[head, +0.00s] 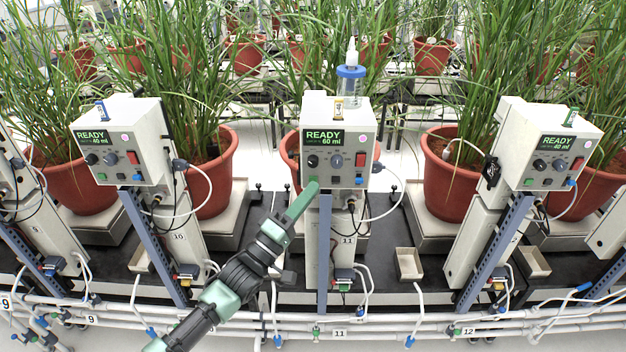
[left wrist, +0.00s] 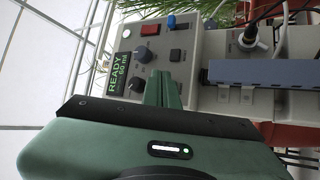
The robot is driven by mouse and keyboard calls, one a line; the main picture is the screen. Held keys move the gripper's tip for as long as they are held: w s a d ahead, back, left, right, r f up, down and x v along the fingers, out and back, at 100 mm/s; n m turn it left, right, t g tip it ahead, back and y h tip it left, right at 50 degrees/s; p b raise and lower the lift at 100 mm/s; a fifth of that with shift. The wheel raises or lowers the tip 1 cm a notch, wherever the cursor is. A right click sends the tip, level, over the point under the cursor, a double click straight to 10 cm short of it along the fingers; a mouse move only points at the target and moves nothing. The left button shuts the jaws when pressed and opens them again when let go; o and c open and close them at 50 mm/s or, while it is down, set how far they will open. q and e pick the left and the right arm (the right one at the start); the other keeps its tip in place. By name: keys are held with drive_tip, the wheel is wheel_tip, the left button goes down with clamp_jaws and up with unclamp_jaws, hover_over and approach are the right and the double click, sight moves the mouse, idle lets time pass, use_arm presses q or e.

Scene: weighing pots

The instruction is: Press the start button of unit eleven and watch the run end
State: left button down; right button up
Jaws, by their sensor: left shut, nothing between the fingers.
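Unit eleven (head: 340,115) is the pale control box in the middle of the head view, with an 11 label below it. Its green display (head: 324,138) reads READY and 60 ml; the display also shows in the left wrist view (left wrist: 118,77). My left gripper (head: 314,184) is shut and empty, its fingertips at the lower left of the panel. In the left wrist view the shut fingers (left wrist: 164,90) reach the panel beside the dark knobs (left wrist: 140,70). They cover the spot where the neighbouring units have a green button. I cannot tell whether they touch.
Unit ten (head: 120,140) on the left reads READY 40 ml, and another unit (head: 548,145) on the right also reads READY. Blue-grey posts (head: 325,240), hoses and white pipes (head: 400,322) stand close to my arm. Potted plants (head: 455,175) stand behind.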

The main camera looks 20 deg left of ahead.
idle(0.7)
use_arm(q)
drive_tip(key=shift+w+a, duration=0.1)
drive_tip(key=shift+w, duration=0.35)
drive_tip(key=shift+w+a+b, duration=0.1)
drive_tip(key=shift+w+b, duration=0.25)
drive_tip(key=shift+b, duration=0.05)
idle(0.4)
drive_tip(key=shift+s, duration=0.1)
drive_tip(key=shift+s+d+p, duration=0.2)
drive_tip(key=shift+s+p, duration=0.3)
drive_tip(key=shift+s, duration=0.25)
drive_tip(key=s+p, duration=0.1)
drive_tip(key=s, duration=0.1)
drive_tip(key=s+d+p, duration=0.1)
drive_tip(key=s, duration=0.1)
drive_tip(key=shift+s+d+p, duration=0.2)
drive_tip(key=shift+s+p, duration=0.1)
drive_tip(key=shift+s, duration=0.05)
